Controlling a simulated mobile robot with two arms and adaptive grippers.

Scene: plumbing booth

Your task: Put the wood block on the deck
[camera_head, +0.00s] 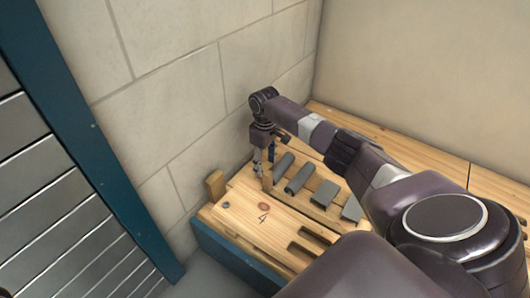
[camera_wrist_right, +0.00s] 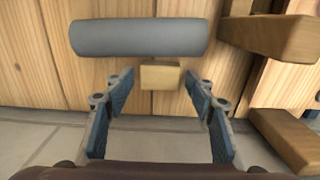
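The deck (camera_head: 243,207) is a pale wooden board top marked with a 4 in the head view. A small wood block (camera_wrist_right: 160,75) shows in the wrist view between my right fingertips, with a gap on each side. In the head view an upright wooden piece (camera_head: 267,180) stands below my right gripper (camera_head: 264,163), and I cannot tell if it is that same block. In the wrist view the right gripper (camera_wrist_right: 160,82) is open, its two blue-padded fingers apart. My left gripper is not in view.
A grey cylinder (camera_wrist_right: 140,37) lies just beyond the block. Several grey pieces (camera_head: 303,177) lie in a row behind the deck. Another wooden piece (camera_head: 215,185) stands at the deck's left edge, close to the tiled wall (camera_head: 165,100). Slots (camera_head: 314,236) cut the deck's right part.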

